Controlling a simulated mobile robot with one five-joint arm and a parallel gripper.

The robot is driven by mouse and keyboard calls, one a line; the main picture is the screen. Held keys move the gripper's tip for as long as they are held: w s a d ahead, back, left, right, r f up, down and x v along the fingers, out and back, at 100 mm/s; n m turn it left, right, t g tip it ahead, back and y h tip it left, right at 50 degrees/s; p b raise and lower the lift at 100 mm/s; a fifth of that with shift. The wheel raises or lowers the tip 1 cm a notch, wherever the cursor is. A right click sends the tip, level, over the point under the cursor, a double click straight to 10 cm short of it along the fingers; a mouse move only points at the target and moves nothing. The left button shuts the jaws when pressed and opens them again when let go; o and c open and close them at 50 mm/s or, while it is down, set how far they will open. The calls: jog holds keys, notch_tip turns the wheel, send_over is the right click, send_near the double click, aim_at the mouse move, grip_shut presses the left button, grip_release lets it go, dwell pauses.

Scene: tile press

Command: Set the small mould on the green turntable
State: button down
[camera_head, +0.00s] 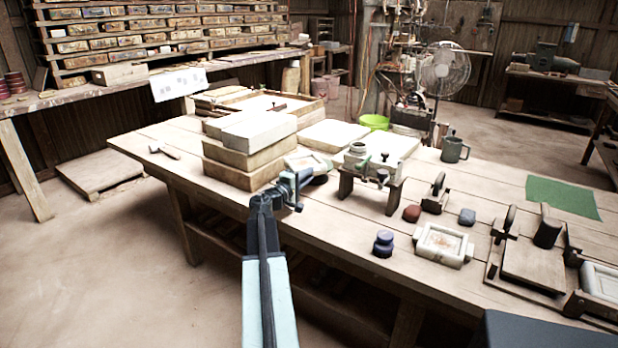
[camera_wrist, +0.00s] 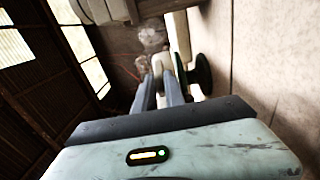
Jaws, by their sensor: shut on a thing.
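My gripper (camera_head: 298,182) is over the near edge of the workbench, in front of the stacked pale blocks. In the wrist view its fingers (camera_wrist: 166,85) are closed on a small cream thing, apparently the small mould (camera_wrist: 161,62). In the head view a small pale framed mould (camera_head: 307,161) shows just beyond the fingers. The dark green turntable (camera_wrist: 203,74) is a round disc right beside the fingers in the wrist view. In the head view only a dark part of it (camera_head: 319,180) shows behind the gripper. I cannot tell whether mould and turntable touch.
Stacked pale blocks (camera_head: 245,150) stand left of the gripper. A small wooden stand (camera_head: 370,185) is close on the right. A green mat (camera_head: 562,196) lies at far right.

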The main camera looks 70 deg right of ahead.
jog(key=shift+f, duration=0.2)
jog(key=c, duration=1.4)
grip_release()
jog(key=shift+r, duration=0.1)
jog(key=shift+r, duration=0.1)
jog(key=v, duration=1.2)
jog(key=shift+r, duration=0.1)
